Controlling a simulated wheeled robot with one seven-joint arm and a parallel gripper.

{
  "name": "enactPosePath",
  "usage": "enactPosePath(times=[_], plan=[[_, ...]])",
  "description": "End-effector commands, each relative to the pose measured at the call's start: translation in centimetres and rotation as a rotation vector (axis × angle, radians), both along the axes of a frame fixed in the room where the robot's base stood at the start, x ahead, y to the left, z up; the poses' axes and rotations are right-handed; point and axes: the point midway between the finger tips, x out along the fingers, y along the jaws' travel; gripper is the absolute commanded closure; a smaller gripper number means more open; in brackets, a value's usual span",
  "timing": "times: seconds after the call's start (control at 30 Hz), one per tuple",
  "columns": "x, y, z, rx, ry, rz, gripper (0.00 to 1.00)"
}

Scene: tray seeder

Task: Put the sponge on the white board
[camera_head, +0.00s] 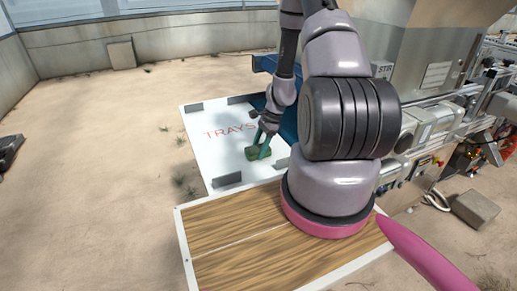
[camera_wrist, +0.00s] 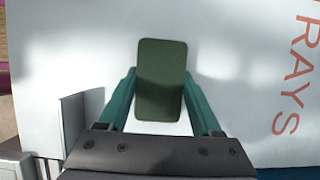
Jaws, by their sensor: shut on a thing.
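The sponge (camera_wrist: 161,80) is a dark green block. My gripper (camera_wrist: 160,88) has its teal fingers on either side of the sponge and is shut on it. In the head view my gripper (camera_head: 265,148) holds the green sponge (camera_head: 256,154) over the white board (camera_head: 222,165), right of the red "TRAYS" lettering. The white board (camera_wrist: 235,70) fills most of the wrist view beneath the sponge. I cannot tell whether the sponge touches the board.
Grey brackets (camera_head: 228,180) stand along the board's edges. A wood-topped surface (camera_head: 225,240) with a white rim is in front of the board. A blue part (camera_head: 284,108) and a large metal machine (camera_head: 435,60) stand at the right. Sandy floor (camera_head: 90,160) lies open at the left.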

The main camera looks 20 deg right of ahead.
Motion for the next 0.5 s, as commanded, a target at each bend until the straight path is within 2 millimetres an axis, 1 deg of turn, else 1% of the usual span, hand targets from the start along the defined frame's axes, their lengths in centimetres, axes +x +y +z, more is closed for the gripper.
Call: enactPosePath(times=[0.3,0.33,0.37,0.4,0.5], plan=[[0.02,-0.03,-0.24,0.000,0.000,-0.001,1.00],[0.03,-0.04,-0.28,0.000,-0.001,0.000,0.31],[0.04,-0.04,-0.23,0.000,-0.001,0.000,0.19],[0.04,-0.04,-0.23,-0.001,-0.001,0.000,0.04],[0.03,-0.04,-0.23,-0.001,-0.001,0.000,0.04]])
